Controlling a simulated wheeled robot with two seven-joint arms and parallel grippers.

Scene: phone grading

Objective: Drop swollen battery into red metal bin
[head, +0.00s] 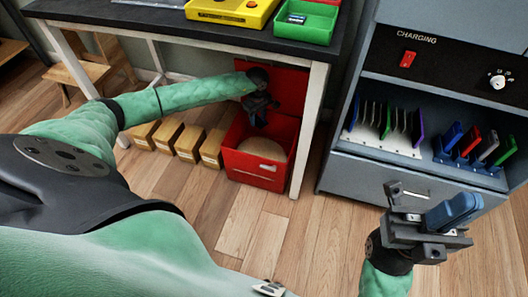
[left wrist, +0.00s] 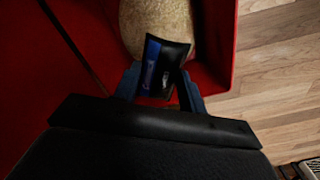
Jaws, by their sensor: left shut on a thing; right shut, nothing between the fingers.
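The red metal bin (head: 250,178) stands on the floor under the dark table, its red lid (head: 289,88) raised at the back. Tan, sand-like filling (head: 270,148) shows inside it. My left gripper (head: 261,118) points down over the bin's opening. In the left wrist view, the gripper is shut on the swollen battery (left wrist: 163,68), a dark, curved pack with a blue label, with the filling and the red wall beyond. The battery is hard to make out in the head view. My right gripper (head: 454,212) is shut and empty, in front of the grey cabinet.
Several cardboard boxes (head: 187,142) stand left of the bin. A white table leg (head: 308,130) is close to its right. A yellow device (head: 232,10) and a green tray (head: 318,22) lie on the table. The charging cabinet (head: 350,178) holds several phones at the right.

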